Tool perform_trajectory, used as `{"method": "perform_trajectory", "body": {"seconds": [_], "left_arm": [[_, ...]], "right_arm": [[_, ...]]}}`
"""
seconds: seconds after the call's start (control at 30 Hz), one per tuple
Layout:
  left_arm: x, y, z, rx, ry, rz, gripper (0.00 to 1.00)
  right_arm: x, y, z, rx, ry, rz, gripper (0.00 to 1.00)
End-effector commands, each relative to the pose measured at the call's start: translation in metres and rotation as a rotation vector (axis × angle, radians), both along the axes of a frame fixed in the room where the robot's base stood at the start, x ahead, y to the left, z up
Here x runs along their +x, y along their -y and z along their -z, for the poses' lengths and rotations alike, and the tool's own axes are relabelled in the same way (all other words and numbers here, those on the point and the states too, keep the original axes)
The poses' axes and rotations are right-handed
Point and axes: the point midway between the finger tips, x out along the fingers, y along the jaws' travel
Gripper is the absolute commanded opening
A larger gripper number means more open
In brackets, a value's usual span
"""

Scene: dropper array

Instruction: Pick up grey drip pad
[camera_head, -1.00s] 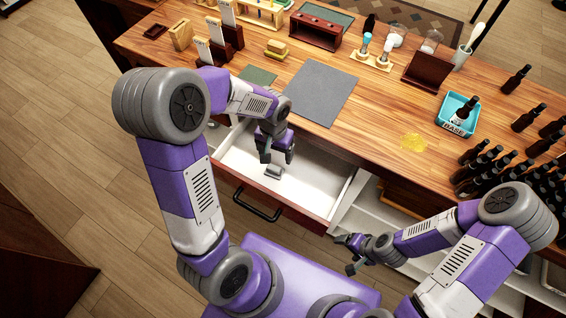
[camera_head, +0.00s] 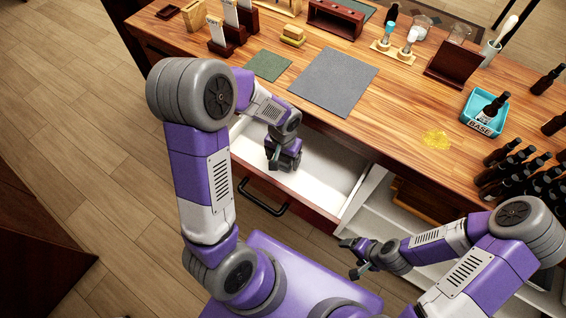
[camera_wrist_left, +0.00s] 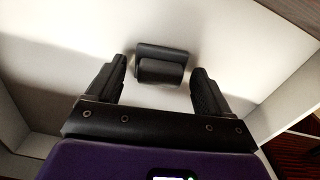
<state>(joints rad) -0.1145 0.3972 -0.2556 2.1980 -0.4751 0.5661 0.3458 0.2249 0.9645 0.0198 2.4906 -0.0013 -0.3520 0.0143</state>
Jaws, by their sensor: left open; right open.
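A small dark grey two-part piece (camera_wrist_left: 161,63), seemingly the grey drip pad, lies on the white floor of the open drawer (camera_head: 322,182). In the head view my left gripper (camera_head: 284,163) hides it. My left gripper, also in the left wrist view (camera_wrist_left: 160,70), is open and empty inside the drawer. The piece shows between and just beyond its fingertips, with a gap at each side. My right gripper (camera_head: 352,258) is open and empty, low in front of the counter, right of the drawer.
A flat grey mat (camera_head: 335,82) and a smaller green mat (camera_head: 268,66) lie on the wooden counter (camera_head: 400,120). A teal tray (camera_head: 486,112) with a bottle and several dark bottles (camera_head: 510,165) stand to the right. The drawer walls flank my left gripper.

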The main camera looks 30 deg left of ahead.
Motion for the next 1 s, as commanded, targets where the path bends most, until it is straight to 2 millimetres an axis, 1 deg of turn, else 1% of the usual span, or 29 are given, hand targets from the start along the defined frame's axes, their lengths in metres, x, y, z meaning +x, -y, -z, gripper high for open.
{"method": "perform_trajectory", "body": {"seconds": [0.1,0.13,0.5,0.53,0.77,0.87,1.0], "left_arm": [[0.0,0.0,-0.001,0.0,0.0,0.0,0.81],[0.0,0.0,-0.001,0.0,0.0,0.0,0.79],[0.0,0.0,-0.001,0.0,0.0,0.0,0.23],[0.0,0.0,-0.001,0.0,0.0,0.0,0.21],[0.0,0.0,-0.003,0.0,0.0,0.0,0.21],[0.0,0.0,-0.014,0.0,0.001,0.001,0.21],[0.001,0.0,-0.042,0.0,0.005,0.0,0.21]], "right_arm": [[0.0,0.0,-0.001,0.0,0.0,0.0,0.81],[0.0,0.0,-0.001,0.0,0.0,0.0,0.81],[0.0,0.0,-0.001,0.0,0.0,0.0,0.81],[0.0,0.0,-0.001,0.0,0.0,0.0,0.81],[0.0,0.0,-0.002,0.0,0.0,0.0,0.81],[0.0,0.0,-0.006,0.0,0.0,0.0,0.81],[0.0,0.0,-0.018,0.0,0.0,0.0,0.81]]}}
